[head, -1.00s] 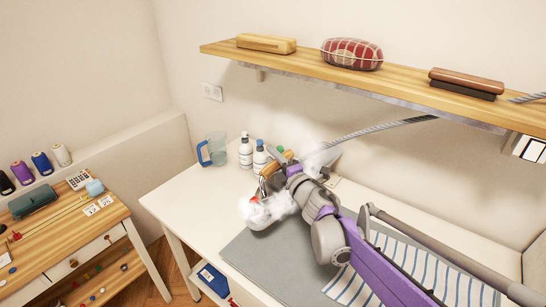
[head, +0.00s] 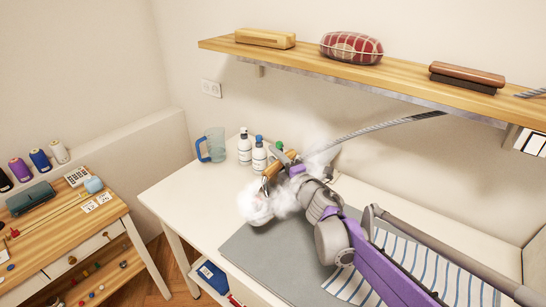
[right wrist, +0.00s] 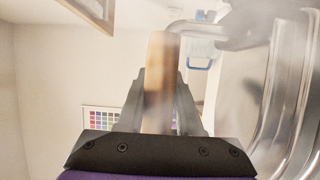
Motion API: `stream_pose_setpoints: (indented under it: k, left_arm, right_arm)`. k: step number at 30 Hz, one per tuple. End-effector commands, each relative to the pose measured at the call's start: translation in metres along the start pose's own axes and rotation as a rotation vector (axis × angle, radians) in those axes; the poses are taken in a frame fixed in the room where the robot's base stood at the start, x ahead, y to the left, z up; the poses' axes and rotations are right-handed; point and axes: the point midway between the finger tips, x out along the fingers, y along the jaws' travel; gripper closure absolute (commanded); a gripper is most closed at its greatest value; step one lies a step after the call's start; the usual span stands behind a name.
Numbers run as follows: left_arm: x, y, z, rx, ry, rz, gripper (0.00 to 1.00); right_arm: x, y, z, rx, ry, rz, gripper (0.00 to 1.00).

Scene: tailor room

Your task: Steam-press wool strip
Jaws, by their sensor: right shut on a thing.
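My right gripper (head: 283,167) is shut on the wooden handle (right wrist: 160,82) of a steam iron. The iron's shiny metal body (right wrist: 288,95) fills the right side of the right wrist view. In the head view, white steam surrounds the iron and hides most of its body, over the far-left end of a grey pressing mat (head: 258,249). I cannot tell whether the iron touches the mat. A wool strip cannot be made out; steam and my right arm cover that area. My left gripper is outside the views.
A blue-handled jug (head: 211,146) and white bottles (head: 259,155) stand behind the iron. A striped cloth (head: 440,272) lies beneath my arm. A cable (head: 375,128) rises toward the wooden shelf (head: 390,80). The white table's left end (head: 190,190) is clear.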

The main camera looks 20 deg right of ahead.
Motion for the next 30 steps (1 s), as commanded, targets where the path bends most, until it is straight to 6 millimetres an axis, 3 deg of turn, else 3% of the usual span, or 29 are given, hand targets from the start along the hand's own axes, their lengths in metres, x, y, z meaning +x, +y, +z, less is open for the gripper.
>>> stream_pose_setpoints:
  k: [14,30]
  left_arm:
    - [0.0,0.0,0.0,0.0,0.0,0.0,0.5]
    - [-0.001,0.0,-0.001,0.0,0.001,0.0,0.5]
  right_arm:
    - [-0.002,0.001,0.001,0.001,0.001,0.001,1.0]
    - [0.015,0.001,-0.006,0.003,0.002,0.002,1.0]
